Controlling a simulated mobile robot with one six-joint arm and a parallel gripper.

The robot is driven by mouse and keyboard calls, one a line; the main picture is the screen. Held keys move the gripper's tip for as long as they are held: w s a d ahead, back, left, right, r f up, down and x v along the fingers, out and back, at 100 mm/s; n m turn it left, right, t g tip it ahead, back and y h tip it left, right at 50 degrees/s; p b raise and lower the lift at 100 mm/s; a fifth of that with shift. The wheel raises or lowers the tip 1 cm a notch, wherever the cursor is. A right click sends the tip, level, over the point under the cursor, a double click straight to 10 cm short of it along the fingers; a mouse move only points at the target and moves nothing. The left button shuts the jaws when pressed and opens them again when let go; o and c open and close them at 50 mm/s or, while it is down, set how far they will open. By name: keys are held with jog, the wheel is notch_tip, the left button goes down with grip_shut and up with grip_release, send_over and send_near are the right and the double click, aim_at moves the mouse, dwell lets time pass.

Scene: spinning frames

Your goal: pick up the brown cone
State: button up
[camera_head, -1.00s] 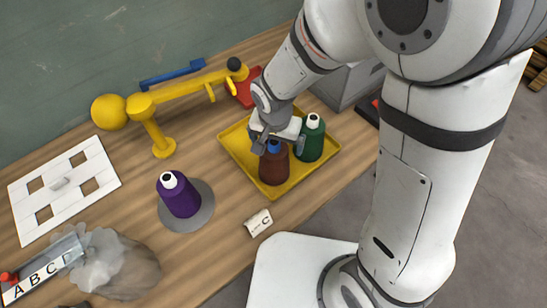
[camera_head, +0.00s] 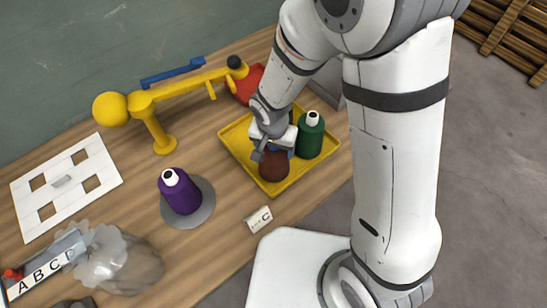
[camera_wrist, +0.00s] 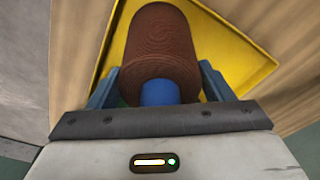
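The brown cone (camera_head: 274,166) is a wound body with a blue tip and stands in the yellow tray (camera_head: 238,156). My gripper (camera_head: 272,150) is down over its top, hiding much of the tip in the head view. In the wrist view the brown cone (camera_wrist: 157,45) lies ahead, its blue tip pointing towards the palm. The blue fingers of my gripper (camera_wrist: 158,85) are spread, one on each side of the cone. They do not look closed on it, though contact at the sides is hard to judge.
A green cone (camera_head: 310,137) stands close on the right in the same tray. A purple cone (camera_head: 180,192) stands on a grey disc (camera_head: 206,206). A yellow arm-like fixture (camera_head: 165,95) is behind on the left. A "C" card (camera_head: 258,219) lies in front.

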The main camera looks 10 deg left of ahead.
jog(key=c, duration=1.2)
jog(key=shift+c, duration=0.6)
jog(key=shift+r, duration=0.15)
